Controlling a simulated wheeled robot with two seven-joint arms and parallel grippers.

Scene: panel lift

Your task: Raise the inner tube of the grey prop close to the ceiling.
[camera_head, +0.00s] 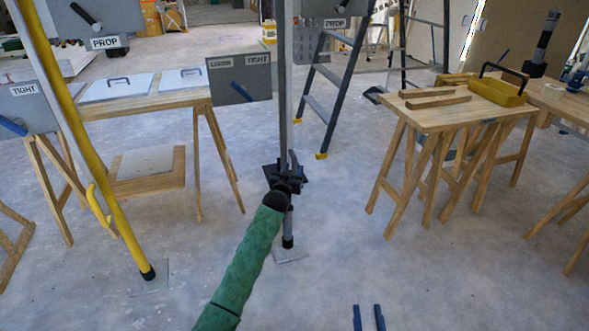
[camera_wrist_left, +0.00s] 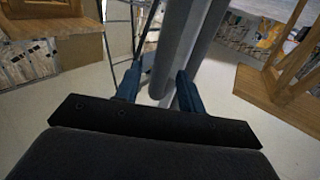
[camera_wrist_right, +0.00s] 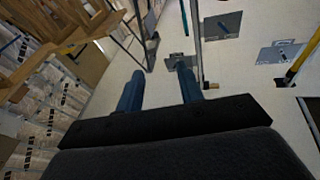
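The grey prop (camera_head: 285,100) stands upright near the middle of the head view, its foot on a small plate (camera_head: 290,256). Its top and the ceiling are out of view. My left gripper (camera_head: 287,182) is at the prop's lower part, by a dark collar and lever. In the left wrist view, grey tube (camera_wrist_left: 178,55) runs between the blue fingers (camera_wrist_left: 158,88), which stand apart; I cannot tell if they touch it. My right gripper (camera_head: 368,318) is open and empty at the bottom of the head view. It also shows in the right wrist view (camera_wrist_right: 160,88), pointing over floor.
A yellow prop (camera_head: 90,150) leans at left. A LOOSE/TIGHT board (camera_head: 240,92) is behind the grey prop. A stepladder (camera_head: 340,90) stands behind it. Wooden tables stand left (camera_head: 150,103) and right (camera_head: 425,118), the right one with a yellow toolbox (camera_head: 497,91). Floor between is clear.

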